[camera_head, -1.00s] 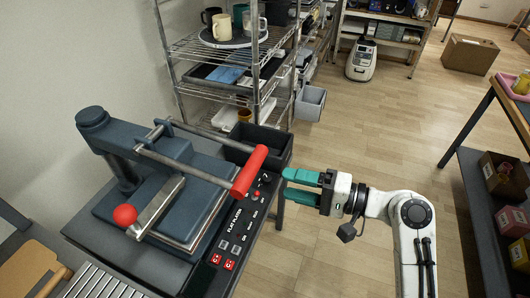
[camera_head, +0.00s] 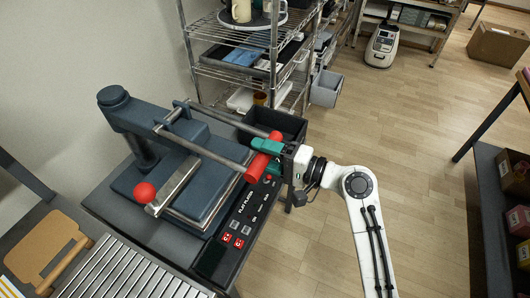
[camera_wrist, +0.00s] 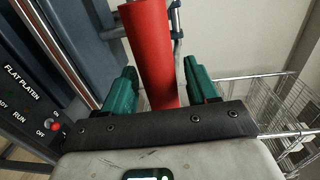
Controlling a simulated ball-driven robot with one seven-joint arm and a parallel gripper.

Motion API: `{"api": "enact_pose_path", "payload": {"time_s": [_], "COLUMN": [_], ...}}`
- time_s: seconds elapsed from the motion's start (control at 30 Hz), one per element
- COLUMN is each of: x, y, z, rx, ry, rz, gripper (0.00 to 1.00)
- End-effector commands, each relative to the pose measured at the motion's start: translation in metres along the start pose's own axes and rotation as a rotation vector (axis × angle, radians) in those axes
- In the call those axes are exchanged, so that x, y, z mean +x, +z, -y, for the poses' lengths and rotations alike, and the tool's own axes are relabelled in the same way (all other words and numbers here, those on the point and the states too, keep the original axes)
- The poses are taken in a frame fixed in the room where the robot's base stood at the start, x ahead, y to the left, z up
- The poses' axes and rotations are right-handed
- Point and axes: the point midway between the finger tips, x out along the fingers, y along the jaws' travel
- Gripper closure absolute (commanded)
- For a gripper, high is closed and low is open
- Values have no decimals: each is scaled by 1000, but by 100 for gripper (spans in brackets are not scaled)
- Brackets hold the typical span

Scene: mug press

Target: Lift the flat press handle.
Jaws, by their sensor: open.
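The flat press (camera_head: 200,195) stands on a dark table at the left, with its heavy plate down. Its handle is a long metal lever ending in a red grip (camera_head: 257,167). My gripper (camera_head: 267,147) is at the red grip, with its green fingers open. In the wrist view, the red grip (camera_wrist: 152,50) runs between the two fingers of my gripper (camera_wrist: 158,92), with a visible gap on each side.
A black bin (camera_head: 290,124) stands just behind the handle. A wire shelf (camera_head: 235,38) rises behind the press. A control panel (camera_head: 240,221) lies along the press's right edge.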

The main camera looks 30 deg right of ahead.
Motion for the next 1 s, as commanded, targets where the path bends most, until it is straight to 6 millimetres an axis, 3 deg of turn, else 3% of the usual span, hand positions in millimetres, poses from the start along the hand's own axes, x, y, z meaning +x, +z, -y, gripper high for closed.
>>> {"api": "enact_pose_path", "payload": {"time_s": [0.2, 0.8, 1.0], "x": [0, 0, 0], "y": [0, 0, 0], "z": [0, 0, -1], "rx": [0, 0, 1], "ry": [0, 1, 1], "rz": [0, 0, 0], "gripper": [43, 100, 100]}}
